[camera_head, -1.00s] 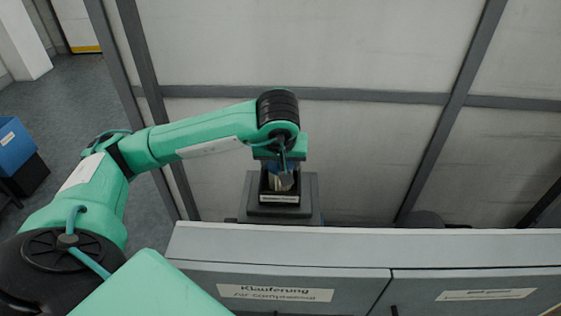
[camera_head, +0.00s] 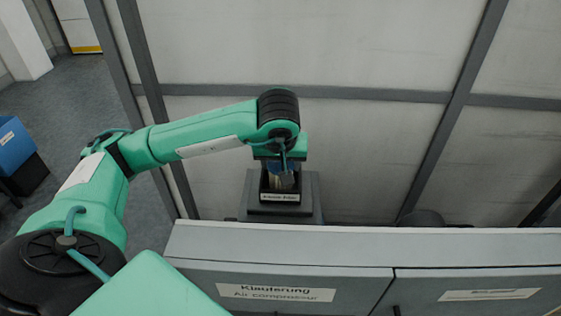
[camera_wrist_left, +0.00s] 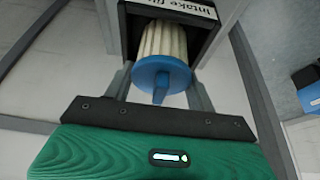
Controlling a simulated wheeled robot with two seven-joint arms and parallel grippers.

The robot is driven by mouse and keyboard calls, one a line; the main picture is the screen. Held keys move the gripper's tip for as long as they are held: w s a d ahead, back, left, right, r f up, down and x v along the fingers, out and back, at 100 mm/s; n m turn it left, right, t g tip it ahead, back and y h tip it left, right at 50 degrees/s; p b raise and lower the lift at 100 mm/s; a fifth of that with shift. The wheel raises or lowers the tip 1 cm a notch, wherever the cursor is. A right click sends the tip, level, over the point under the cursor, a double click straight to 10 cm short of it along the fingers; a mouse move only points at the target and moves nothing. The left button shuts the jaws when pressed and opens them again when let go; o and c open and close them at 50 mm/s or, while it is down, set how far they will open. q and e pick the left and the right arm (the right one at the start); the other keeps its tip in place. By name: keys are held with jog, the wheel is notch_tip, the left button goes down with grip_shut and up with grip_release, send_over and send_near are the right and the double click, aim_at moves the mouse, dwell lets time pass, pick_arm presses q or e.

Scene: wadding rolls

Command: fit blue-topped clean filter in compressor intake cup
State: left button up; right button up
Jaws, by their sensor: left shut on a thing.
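The filter has a blue cap with a knob and a pleated cream body; it shows in the left wrist view (camera_wrist_left: 163,42) and in the head view (camera_head: 284,182). My left gripper (camera_wrist_left: 160,73) is shut on it around the blue cap. The intake cup (camera_wrist_left: 129,30) is a dark square holder with a white label. The filter's pleated body is partly inside the cup's opening, and the cap is outside it. In the head view the cup (camera_head: 280,197) is on a dark grey block below my left gripper (camera_head: 283,166). The filter's far end is hidden. My right gripper is not in view.
A grey cabinet (camera_head: 350,242) labelled air compressor runs along the front, below the cup. A pale panelled wall (camera_head: 330,60) stands close behind. A blue crate (camera_head: 14,146) is at the far left, with open floor (camera_head: 95,100) beside it.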

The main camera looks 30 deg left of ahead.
pick_arm(q)
jog(key=shift+a+f+b, duration=0.2)
jog(key=shift+f+b, duration=0.1)
jog(key=shift+b, duration=0.05)
